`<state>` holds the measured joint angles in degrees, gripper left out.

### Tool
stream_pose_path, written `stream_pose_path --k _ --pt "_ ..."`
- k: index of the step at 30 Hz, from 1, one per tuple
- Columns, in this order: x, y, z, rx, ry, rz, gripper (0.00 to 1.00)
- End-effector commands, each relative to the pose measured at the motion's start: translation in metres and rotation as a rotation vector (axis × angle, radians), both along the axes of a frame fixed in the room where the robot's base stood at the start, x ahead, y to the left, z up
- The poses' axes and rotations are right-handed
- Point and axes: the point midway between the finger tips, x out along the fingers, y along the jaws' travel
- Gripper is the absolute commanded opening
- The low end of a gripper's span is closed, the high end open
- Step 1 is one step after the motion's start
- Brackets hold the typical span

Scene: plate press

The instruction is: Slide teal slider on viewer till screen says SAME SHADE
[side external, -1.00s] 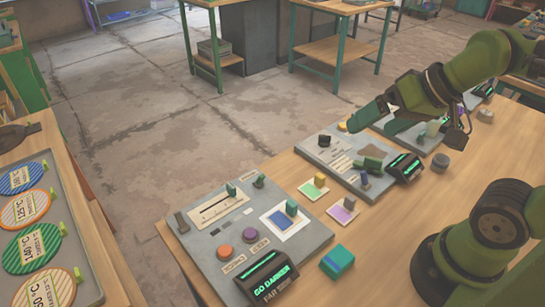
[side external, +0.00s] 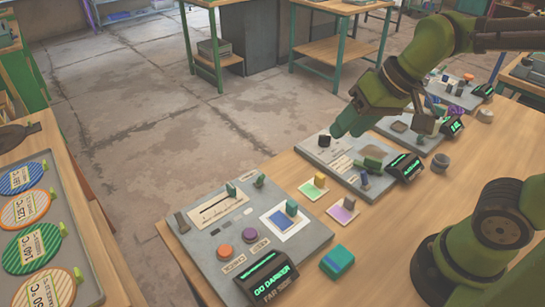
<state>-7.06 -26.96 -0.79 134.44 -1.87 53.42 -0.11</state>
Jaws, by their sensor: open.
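The viewer (side external: 205,255) is a grey panel at the front of the table. Its teal slider (side external: 231,190) stands upright in a pale scale slot (side external: 214,208), right of the slot's middle. Its dark screen (side external: 268,280) reads GO DARKER in green, with a dimmer line beneath that looks like FAR SIDE. A blue swatch card (side external: 279,220) with a teal-grey knob lies on the panel. My gripper (side external: 345,128) is open and empty above the second panel, up and to the right of the slider and well apart from it. Its fingers partly hide each other.
A second grey panel (side external: 318,150) with black and green knobs and a screen lies behind. Two small swatch cards (side external: 313,190) with knobs and a teal block (side external: 337,262) lie beside the viewer. A tray (side external: 88,285) of striped discs is on the left bench.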

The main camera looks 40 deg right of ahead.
Motion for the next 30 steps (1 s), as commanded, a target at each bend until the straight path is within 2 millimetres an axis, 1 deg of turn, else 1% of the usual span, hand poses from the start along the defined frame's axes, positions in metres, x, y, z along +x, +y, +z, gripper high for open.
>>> stream_pose_path --k 1,5,6,8,12,15,18,21,23,24,26,30 --pt "0.017 0.01 0.0 -0.011 0.042 0.035 0.4" --pt "0.057 0.034 -0.001 -0.049 0.129 0.106 0.4" --pt "0.07 0.042 -0.003 -0.063 0.157 0.126 0.4" --pt "0.088 0.055 -0.007 -0.085 0.196 0.154 0.4" --pt "0.129 0.089 -0.022 -0.145 0.283 0.215 0.4" --pt "0.155 0.114 -0.037 -0.195 0.337 0.249 0.4" --pt "0.176 0.136 -0.049 -0.24 0.381 0.269 0.4" --pt "0.19 0.15 -0.052 -0.269 0.402 0.269 0.4" --pt "0.195 0.153 -0.047 -0.276 0.405 0.262 0.4" --pt "0.198 0.153 -0.042 -0.278 0.403 0.254 0.4" --pt "0.199 0.153 -0.031 -0.273 0.4 0.246 0.4" --pt "0.194 0.152 -0.037 -0.273 0.428 0.242 0.4"
